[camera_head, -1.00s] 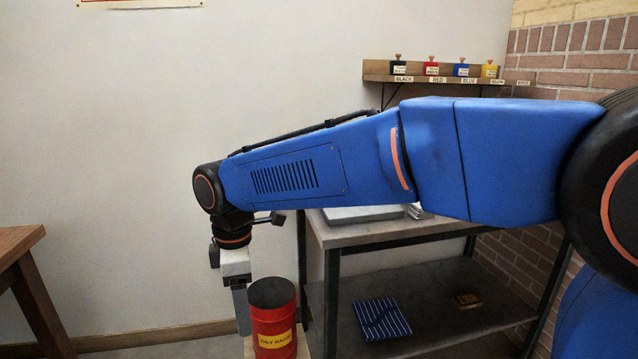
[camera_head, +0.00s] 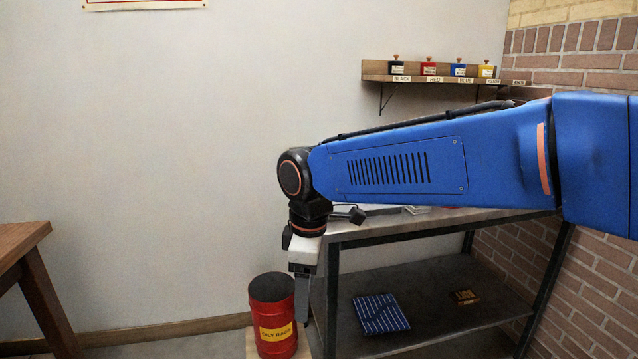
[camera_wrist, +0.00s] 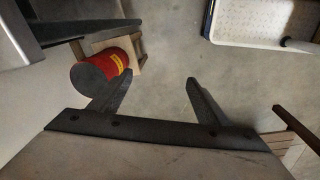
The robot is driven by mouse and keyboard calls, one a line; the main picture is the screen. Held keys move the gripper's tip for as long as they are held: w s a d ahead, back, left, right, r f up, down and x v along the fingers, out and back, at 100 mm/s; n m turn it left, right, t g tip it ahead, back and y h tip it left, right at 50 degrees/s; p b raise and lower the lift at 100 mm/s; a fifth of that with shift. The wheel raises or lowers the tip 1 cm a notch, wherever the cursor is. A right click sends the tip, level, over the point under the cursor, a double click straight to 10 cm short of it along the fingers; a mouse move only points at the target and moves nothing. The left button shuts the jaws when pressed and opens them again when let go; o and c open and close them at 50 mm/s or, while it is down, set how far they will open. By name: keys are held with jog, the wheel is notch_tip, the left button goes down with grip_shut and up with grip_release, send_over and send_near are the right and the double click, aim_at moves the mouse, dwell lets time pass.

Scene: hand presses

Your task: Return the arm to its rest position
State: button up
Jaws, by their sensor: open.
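My blue arm reaches in from the right in the head view, with the wrist bent downward. My gripper (camera_wrist: 155,88) is open in the wrist view, its two dark fingers spread with bare floor between them. In the head view its lower end (camera_head: 302,290) hangs just right of the red oily-rags can, in front of the table leg. The can (camera_head: 272,318) also shows in the wrist view (camera_wrist: 103,68), beyond the left fingertip. I see nothing held between the fingers.
A wall shelf (camera_head: 430,80) holds ink tins. A wooden table (camera_head: 22,240) is at left. A white tray (camera_wrist: 262,22) shows upper right in the wrist view.

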jog(key=s+d+m+t, duration=0.1)
jog(key=d+m, duration=0.3)
jog(key=d, duration=0.7)
jog(key=s+d+f+m+t, duration=0.1)
jog(key=s+d+f+m, duration=0.2)
jog(key=s+d+m, duration=0.3)
jog(key=s+d+f+m+t, duration=0.2)
jog(key=s+d+m, duration=0.4)
jog(key=d, duration=0.8)
jog(key=shift+s+d+f+m+h, duration=0.3)
jog(key=shift+s+d+f+m, duration=0.15)
jog(key=shift+s, duration=0.45)
